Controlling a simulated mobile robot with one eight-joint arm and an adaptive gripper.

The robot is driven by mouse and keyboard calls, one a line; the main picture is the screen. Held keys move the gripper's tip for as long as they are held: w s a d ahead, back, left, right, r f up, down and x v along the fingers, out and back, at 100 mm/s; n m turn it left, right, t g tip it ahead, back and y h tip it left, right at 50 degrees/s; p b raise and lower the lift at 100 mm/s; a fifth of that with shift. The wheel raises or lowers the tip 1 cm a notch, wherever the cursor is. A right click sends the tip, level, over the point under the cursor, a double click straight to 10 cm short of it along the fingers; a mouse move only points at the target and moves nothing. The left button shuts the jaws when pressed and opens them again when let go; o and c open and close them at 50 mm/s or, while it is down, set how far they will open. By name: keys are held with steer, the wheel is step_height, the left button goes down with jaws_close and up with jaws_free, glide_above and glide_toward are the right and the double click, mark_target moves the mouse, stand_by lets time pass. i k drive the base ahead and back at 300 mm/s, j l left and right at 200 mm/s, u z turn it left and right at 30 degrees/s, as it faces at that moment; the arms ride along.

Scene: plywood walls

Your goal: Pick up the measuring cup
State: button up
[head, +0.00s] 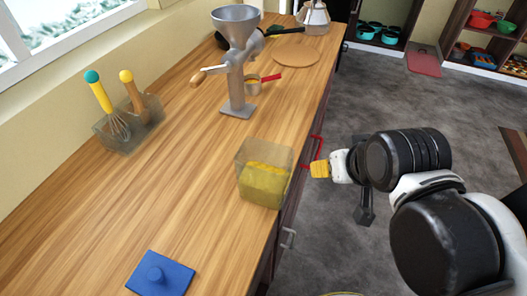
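A small measuring cup (252,84) with a yellowish bowl and a red handle pointing right sits on the wooden counter. It stands just right of the grey hand grinder, which partly hides it. My gripper (319,169) shows a yellow tip beside the counter's right edge, over the floor side. It is nearer the camera than the cup and apart from it. Its fingers are too small and overlapped to tell whether they are open or shut. I see nothing held in it.
The grinder (237,75) stands left of the cup. A clear container (265,172) with yellow contents is near the counter edge, close to my gripper. A utensil holder (129,124), blue lid (160,274) and round board (296,55) also lie there. The middle counter is clear.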

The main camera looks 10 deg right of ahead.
mark_target(253, 81)
steer(key=i+l+z, duration=0.1)
steer(key=i+l, duration=0.7)
steer(key=i, duration=0.15)
steer(key=z, duration=0.05)
